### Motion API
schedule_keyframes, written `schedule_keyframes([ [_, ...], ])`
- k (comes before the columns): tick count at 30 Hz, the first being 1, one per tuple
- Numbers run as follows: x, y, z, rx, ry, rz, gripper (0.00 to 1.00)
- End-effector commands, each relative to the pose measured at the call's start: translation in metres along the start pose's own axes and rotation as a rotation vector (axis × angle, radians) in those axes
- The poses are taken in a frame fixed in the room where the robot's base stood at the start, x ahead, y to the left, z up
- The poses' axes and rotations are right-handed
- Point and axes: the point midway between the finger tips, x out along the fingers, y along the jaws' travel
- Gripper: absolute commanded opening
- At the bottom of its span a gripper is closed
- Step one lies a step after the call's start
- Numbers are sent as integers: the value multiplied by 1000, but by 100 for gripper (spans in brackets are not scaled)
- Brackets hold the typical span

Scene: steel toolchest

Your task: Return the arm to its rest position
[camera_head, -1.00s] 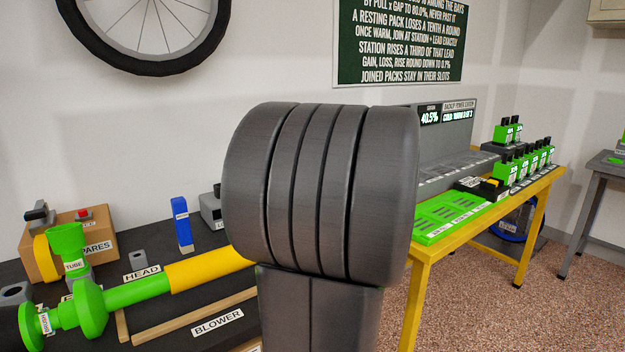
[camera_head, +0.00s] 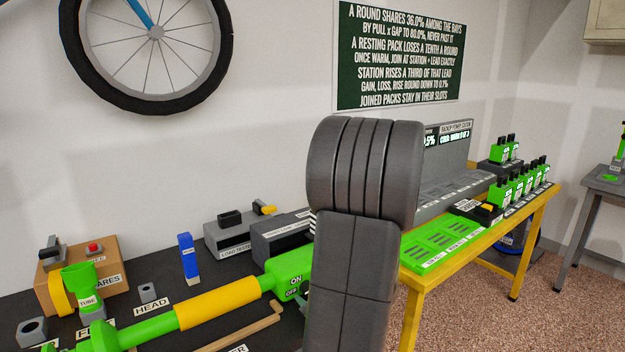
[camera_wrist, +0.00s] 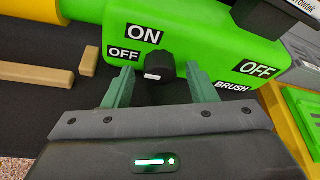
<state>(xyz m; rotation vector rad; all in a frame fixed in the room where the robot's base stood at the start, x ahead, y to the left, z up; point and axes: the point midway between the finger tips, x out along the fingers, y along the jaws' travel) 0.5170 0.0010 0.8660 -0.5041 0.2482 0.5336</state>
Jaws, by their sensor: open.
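My gripper (camera_wrist: 154,88) shows in the wrist view with its two green fingers apart and nothing held between them. The green blower body (camera_wrist: 190,30), labelled ON and OFF, is just beyond the fingertips. Its black knob (camera_wrist: 160,66) sits between and beyond the fingers; I cannot tell whether they touch it. In the head view my grey arm (camera_head: 355,230) stands upright in the middle and hides my gripper. The green blower (camera_head: 287,272) lies on the dark bench to its left, with a yellow sleeve (camera_head: 217,302) on its tube.
A cardboard box (camera_head: 105,262), a blue block (camera_head: 187,258) and a grey load tester (camera_head: 240,232) stand on the bench. A yellow table (camera_head: 415,283) with green packs (camera_head: 518,187) is at right. Wooden strips (camera_wrist: 35,74) lie beside the blower. Floor is open at right.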

Motion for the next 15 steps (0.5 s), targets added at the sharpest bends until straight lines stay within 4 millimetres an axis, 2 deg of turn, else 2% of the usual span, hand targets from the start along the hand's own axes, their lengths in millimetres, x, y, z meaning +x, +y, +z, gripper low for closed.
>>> schedule_keyframes([
  [15, -2, -4, 4, 185, 2, 76, 52],
])
